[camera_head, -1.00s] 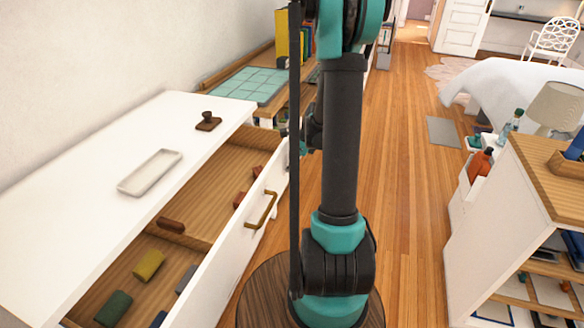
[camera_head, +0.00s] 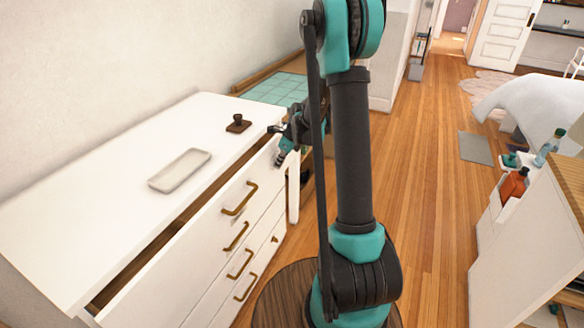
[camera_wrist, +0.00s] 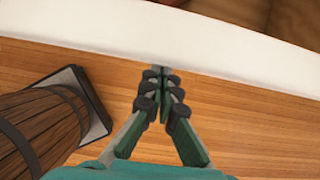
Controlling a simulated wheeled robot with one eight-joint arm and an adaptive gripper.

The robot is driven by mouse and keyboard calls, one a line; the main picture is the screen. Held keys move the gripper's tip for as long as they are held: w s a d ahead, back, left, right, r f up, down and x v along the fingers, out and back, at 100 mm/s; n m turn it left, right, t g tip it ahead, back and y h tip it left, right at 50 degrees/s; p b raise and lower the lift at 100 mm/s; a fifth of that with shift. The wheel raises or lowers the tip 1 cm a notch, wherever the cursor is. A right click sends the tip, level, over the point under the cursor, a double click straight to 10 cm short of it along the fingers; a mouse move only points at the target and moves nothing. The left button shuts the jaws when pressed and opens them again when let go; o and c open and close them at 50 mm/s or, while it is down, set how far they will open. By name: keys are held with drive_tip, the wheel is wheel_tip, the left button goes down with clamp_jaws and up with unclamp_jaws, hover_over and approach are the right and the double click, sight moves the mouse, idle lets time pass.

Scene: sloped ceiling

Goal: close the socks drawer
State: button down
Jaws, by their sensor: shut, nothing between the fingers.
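The socks drawer is the top drawer of a white dresser, with a white front (camera_head: 185,255) and a brass handle (camera_head: 239,198). It stands slightly open, with a narrow brown gap between its front and the dresser top (camera_head: 110,200). Its contents are hidden in the head view. My gripper (camera_head: 282,153) is at the far end of the drawer front, partly hidden by my arm. In the wrist view, my gripper's fingers (camera_wrist: 162,72) are shut and empty, pointing at the white drawer front (camera_wrist: 230,50). Whether they touch it I cannot tell.
A white tray (camera_head: 180,170) and a dark knobbed object (camera_head: 238,123) sit on the dresser top. More drawers with brass handles (camera_head: 236,236) are below, shut. A white shelf unit (camera_head: 510,240) with bottles stands at right. Wooden floor (camera_head: 430,190) is clear between.

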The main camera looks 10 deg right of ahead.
drive_tip(key=shift+w+a, duration=0.65)
drive_tip(key=shift+a, duration=0.25)
drive_tip(key=shift+w+a, duration=0.65)
drive_tip(key=shift+a, duration=0.2)
drive_tip(key=shift+w+a, duration=0.65)
drive_tip(key=shift+a, duration=0.25)
drive_tip(key=shift+r, duration=0.1)
drive_tip(key=shift+s+d, duration=0.1)
drive_tip(key=shift+d, duration=0.15)
drive_tip(key=s+d, duration=0.2)
drive_tip(key=d, duration=0.1)
drive_tip(key=shift+s+d+r, duration=0.15)
drive_tip(key=shift+s+r, duration=0.2)
drive_tip(key=v, duration=0.8)
drive_tip(key=s+d+f+n+h, duration=0.1)
drive_tip(key=s+d+n, duration=0.1)
drive_tip(key=s+n, duration=1)
drive_tip(key=s+d+f+n+t+h, duration=0.1)
drive_tip(key=s+d+f+n+h, duration=0.1)
drive_tip(key=s+n, duration=1.1)
drive_tip(key=s+d, duration=0.1)
drive_tip(key=s, duration=0.6)
drive_tip(key=shift+t+h, duration=0.3)
